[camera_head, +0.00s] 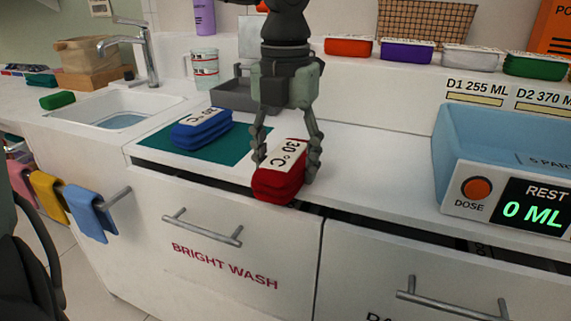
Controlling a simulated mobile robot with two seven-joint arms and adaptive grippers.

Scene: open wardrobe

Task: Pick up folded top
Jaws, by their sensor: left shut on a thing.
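A red folded top (277,187) with a white "30°C" label is at the front edge of the white counter, above the "BRIGHT WASH" drawer. My left gripper (287,158) points down over it, with one finger at each side, shut on it. I cannot tell whether the red top touches the counter or hangs just above it. A blue folded top (203,131) with a white label lies on a teal mat (160,151) to the left of the gripper. My right gripper is not in view.
The drawer below, marked "BRIGHT WASH" (225,265), is slightly open. A blue dosing bin (480,150) with a "0 ML" display stands at right. A grey tray (232,97) is behind the gripper. A sink (115,115) is at left. Counter right of the gripper is clear.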

